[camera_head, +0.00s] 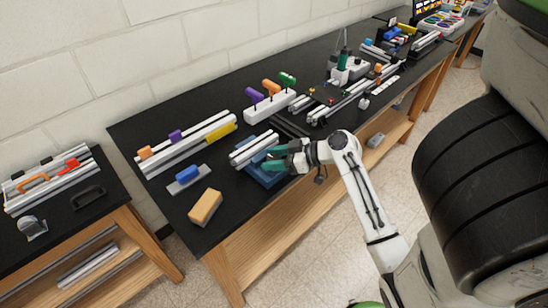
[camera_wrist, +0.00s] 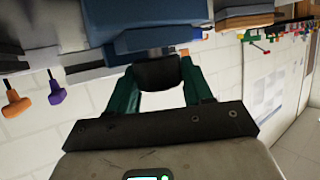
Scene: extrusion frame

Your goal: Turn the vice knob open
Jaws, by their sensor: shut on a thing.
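The blue vice (camera_head: 258,178) sits near the front edge of the black bench, with silver extrusion (camera_head: 254,148) lying over it. My gripper (camera_head: 280,160) is at its right side, with green fingers. The head view does not show the knob clearly behind the fingers. In the wrist view, the black vice knob (camera_wrist: 157,74) sits between the two fingers of my gripper (camera_wrist: 158,80), which is shut on it. The blue vice body (camera_wrist: 150,40) is just beyond the knob, with a short metal shaft between them.
A tan block (camera_head: 206,207) and a blue block (camera_head: 187,174) lie left of the vice. Behind stand a white holder (camera_head: 268,107) with coloured-handled tools and extrusions with a yellow block (camera_head: 220,132). The wooden lower shelf (camera_head: 290,218) is below my arm.

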